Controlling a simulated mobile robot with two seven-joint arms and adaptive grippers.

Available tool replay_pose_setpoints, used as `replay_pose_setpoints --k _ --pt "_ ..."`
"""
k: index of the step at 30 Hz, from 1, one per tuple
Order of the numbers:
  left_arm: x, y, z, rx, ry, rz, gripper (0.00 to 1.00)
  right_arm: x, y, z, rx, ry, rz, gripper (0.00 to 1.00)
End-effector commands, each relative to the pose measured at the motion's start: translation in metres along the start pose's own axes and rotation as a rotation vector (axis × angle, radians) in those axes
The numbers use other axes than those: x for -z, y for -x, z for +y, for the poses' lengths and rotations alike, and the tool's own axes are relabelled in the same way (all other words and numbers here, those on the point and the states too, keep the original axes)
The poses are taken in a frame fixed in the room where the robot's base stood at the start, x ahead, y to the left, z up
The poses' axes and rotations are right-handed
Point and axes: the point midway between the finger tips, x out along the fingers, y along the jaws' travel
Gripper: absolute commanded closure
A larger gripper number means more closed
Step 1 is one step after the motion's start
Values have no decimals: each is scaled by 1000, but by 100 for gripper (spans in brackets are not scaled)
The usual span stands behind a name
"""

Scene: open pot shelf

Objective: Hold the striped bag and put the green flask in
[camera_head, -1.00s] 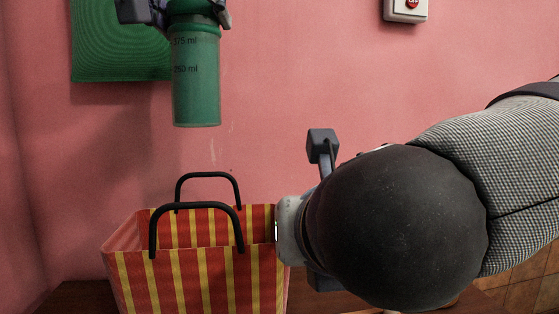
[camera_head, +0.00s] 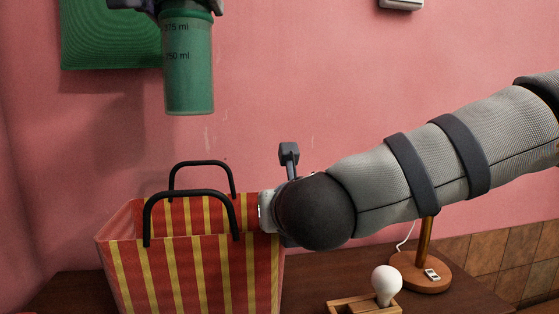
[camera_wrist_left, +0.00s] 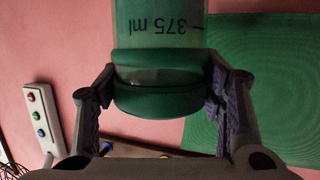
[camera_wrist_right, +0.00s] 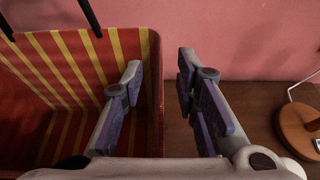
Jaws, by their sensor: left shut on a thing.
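The green flask (camera_head: 188,75) hangs upright above the striped bag, bottom down, with mL marks on its side. My left gripper (camera_wrist_left: 162,95) is shut on its green cap; in the head view the gripper (camera_head: 186,5) is partly cut off at the top edge. The red and yellow striped bag (camera_head: 195,270) stands open on the table with two black handles up. My right gripper (camera_wrist_right: 160,95) is open at the bag's right wall (camera_wrist_right: 155,70), one finger inside and one outside, with gaps showing. In the head view my right arm hides that gripper's fingers.
A lamp with a round wooden base (camera_head: 420,270) and a white bulb (camera_head: 386,283) in a wooden holder stand right of the bag on the dark table (camera_head: 300,272). A green ribbed panel (camera_head: 110,35) and a button box (camera_wrist_left: 40,120) are on the pink wall.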

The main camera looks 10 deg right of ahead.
Motion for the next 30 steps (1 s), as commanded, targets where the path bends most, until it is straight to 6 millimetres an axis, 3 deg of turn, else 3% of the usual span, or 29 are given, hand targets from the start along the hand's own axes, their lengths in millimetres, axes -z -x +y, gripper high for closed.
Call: replay_pose_setpoints --k 2,5,14,30 --pt "0 0 0 0 0 1 88 0 0 0 0 0 0 76" --pt "0 0 0 0 0 1 88 0 0 0 0 0 0 99" --pt "-2 -1 0 1 0 0 88 0 0 0 1 1 0 100" --pt "-38 -12 0 1 -2 1 88 0 0 0 1 2 1 100"
